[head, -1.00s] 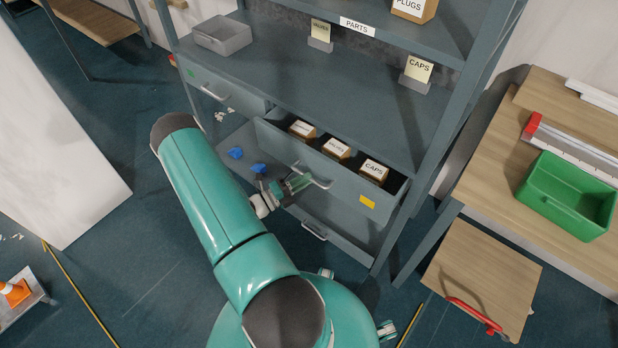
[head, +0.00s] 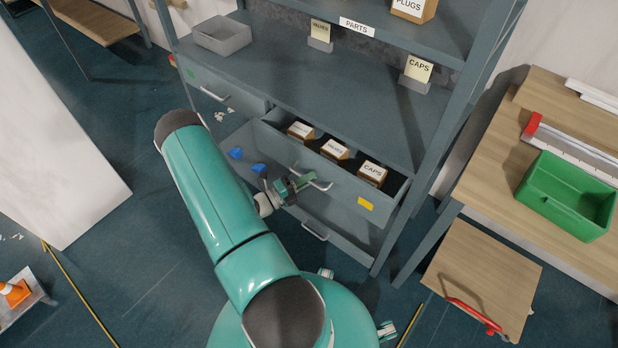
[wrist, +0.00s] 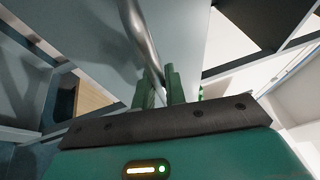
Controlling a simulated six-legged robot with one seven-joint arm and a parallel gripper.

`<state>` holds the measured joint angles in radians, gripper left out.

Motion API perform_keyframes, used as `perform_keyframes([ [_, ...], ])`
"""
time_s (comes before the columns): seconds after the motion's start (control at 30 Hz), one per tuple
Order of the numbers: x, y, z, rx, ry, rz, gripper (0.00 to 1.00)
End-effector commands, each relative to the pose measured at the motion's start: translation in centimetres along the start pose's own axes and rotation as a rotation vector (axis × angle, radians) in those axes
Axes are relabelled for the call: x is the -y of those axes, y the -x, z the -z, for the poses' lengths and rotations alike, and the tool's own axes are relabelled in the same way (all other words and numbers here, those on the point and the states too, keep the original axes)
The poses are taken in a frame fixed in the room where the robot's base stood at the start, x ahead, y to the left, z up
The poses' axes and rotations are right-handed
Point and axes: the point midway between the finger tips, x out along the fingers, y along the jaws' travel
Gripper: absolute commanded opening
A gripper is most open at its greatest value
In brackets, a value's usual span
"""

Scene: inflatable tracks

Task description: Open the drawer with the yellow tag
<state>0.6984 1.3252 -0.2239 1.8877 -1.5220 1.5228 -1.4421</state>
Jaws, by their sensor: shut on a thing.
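The grey drawer (head: 340,192) with the yellow tag (head: 365,203) is pulled partly out of the shelf unit, and its inside shows. Several small boxes stand in it, one marked CAPS (head: 372,173). My gripper (head: 309,179) is at the drawer's front, shut on its metal handle (head: 323,186). In the wrist view the handle (wrist: 140,38) runs down between the two green fingers (wrist: 160,88). The fingers cover part of the handle.
A drawer with a green tag (head: 190,73) is at the left. Another handle (head: 314,231) sits below the yellow-tagged drawer. A wooden table with a green bin (head: 568,196) stands at the right.

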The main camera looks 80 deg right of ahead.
Motion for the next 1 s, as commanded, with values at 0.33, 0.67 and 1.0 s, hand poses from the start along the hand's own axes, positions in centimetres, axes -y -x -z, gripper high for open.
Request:
perform_keyframes([
  [0.33,1.1,5.5,2.1,0.007,0.0,0.0,0.0],
  [0.67,2.3,11.1,4.5,0.004,0.001,0.0,0.0],
  [1.0,2.7,13.1,5.4,0.001,0.001,0.0,0.0],
])
